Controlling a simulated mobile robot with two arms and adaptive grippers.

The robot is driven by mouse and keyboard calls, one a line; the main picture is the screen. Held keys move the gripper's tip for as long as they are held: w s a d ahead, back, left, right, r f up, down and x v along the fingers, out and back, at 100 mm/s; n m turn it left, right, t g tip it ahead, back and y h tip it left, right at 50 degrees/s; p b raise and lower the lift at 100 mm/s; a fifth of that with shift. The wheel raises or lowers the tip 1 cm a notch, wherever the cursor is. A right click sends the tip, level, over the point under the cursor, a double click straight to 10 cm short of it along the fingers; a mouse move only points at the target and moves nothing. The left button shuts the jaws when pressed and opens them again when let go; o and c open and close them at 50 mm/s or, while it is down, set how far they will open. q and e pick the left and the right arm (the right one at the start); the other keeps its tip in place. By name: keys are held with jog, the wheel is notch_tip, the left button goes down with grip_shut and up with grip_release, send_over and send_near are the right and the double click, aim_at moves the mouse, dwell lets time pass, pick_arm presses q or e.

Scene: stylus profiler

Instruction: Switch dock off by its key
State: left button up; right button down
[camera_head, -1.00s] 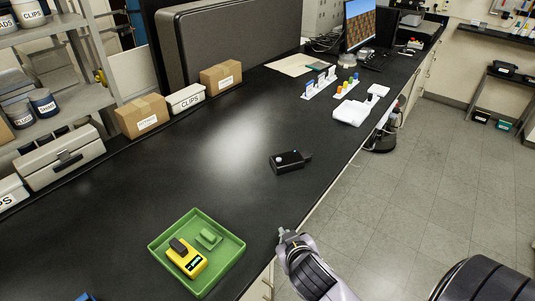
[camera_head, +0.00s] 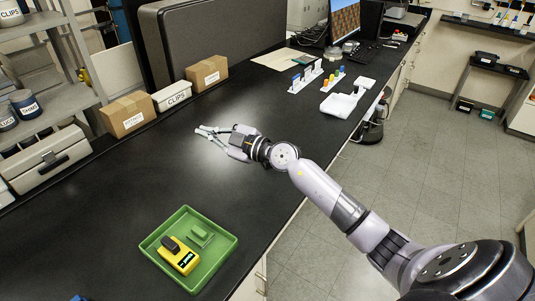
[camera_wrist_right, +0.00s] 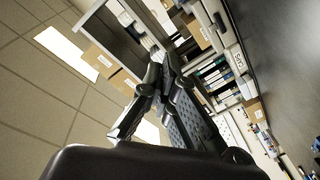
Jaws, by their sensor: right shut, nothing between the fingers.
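The small black box with a round pale key on top, which may be the dock, is hidden now behind my right wrist and hand in the head view. My right gripper (camera_head: 204,131) is shut and empty. It reaches in from the right over the middle of the black bench, its fingertips pointing left. In the right wrist view the fingers (camera_wrist_right: 158,72) are close together with nothing between them. Whether the hand touches the box or the bench cannot be told. My left gripper is not in view.
A green tray (camera_head: 159,237) holding a yellow device (camera_head: 180,257) and a green piece lies at the near bench edge. Cardboard boxes (camera_head: 128,114) and a CLIPS box (camera_head: 172,95) line the back. Colored vials (camera_head: 331,79) and a white device (camera_head: 340,105) stand farther along.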

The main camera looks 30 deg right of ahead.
jog(key=w+d+f+m+g+h, duration=0.1)
jog(key=d+f+m+g+h, duration=0.1)
jog(key=d, duration=0.8)
jog(key=w+d+f+m+g+h, duration=0.1)
jog(key=d+f+m+g+h, duration=0.1)
jog(key=d+h, duration=0.4)
jog(key=d+f+g, duration=0.1)
jog(key=d+g, duration=0.1)
jog(key=d, duration=0.2)
jog(key=shift+w+f, duration=0.3)
jog(key=shift+f, duration=0.05)
jog(key=shift+a, duration=0.1)
notch_tip(320, 180, down, 8)
jog(key=b, duration=0.5)
jog(key=shift+r+b, duration=0.2)
jog(key=shift+b, duration=0.2)
jog(key=shift+f+b, duration=0.3)
jog(key=shift+f, duration=0.3)
jog(key=shift+f, duration=0.1)
jog(key=shift+f, duration=0.3)
